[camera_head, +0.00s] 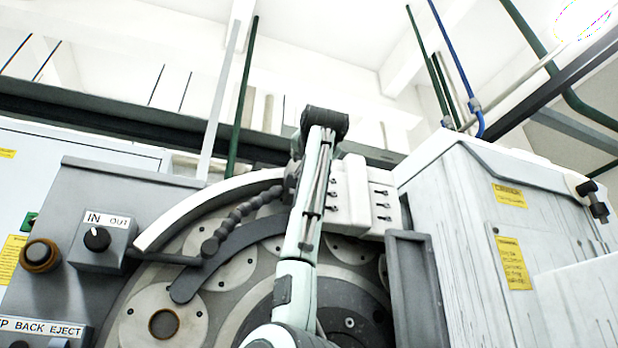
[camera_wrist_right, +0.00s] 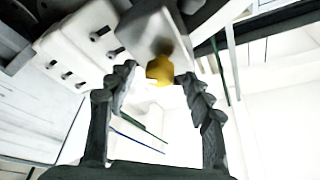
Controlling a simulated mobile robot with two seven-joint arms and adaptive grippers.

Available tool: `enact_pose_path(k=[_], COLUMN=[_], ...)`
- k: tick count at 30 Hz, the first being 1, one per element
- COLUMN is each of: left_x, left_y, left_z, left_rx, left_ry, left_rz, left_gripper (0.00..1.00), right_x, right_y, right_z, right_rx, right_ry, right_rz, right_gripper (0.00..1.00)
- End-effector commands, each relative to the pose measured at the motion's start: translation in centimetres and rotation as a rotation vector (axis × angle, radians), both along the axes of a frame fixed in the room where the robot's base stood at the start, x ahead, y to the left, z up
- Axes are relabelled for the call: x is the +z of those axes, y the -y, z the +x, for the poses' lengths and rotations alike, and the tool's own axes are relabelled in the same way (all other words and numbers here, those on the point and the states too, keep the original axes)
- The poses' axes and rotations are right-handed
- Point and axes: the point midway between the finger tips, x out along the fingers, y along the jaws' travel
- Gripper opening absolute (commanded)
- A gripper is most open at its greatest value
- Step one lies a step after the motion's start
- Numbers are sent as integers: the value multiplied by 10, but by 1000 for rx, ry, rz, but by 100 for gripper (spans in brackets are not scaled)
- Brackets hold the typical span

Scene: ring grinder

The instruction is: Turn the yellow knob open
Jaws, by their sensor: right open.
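The yellow knob (camera_wrist_right: 160,71) shows in the right wrist view, on the face of a pale housing. My right gripper (camera_wrist_right: 156,78) is open, with one finger on each side of the knob in that picture. I see no clear contact between the fingers and the knob, and the exact depth gap cannot be told. In the head view my right arm stands up in front of the machine. The knob is not visible there, and the gripper cannot be clearly made out. My left gripper is in neither view.
A white block (camera_head: 357,196) with several small dark fittings stands right beside my arm; it also shows in the right wrist view (camera_wrist_right: 82,48). The grinder's round plates (camera_head: 163,323) lie behind the arm. A grey control box (camera_head: 102,241) is at left, a white cabinet (camera_head: 460,230) at right.

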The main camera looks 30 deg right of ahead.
Motion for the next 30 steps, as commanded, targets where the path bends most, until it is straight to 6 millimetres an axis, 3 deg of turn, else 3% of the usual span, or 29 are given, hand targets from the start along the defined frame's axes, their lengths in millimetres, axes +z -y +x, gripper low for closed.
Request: enact_pose_path(k=[8, 21, 30], left_x=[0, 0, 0], left_y=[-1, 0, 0], left_z=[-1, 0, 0], left_rx=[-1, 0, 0], left_ry=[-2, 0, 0], left_rz=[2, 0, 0], left_gripper=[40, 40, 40], right_x=[-3, -29, -35], right_y=[-7, -46, -55], right_z=[-10, -83, -101], right_rx=[0, 1, 1], right_ry=[2, 3, -1], right_rz=[0, 0, 0], right_gripper=[51, 51, 51])
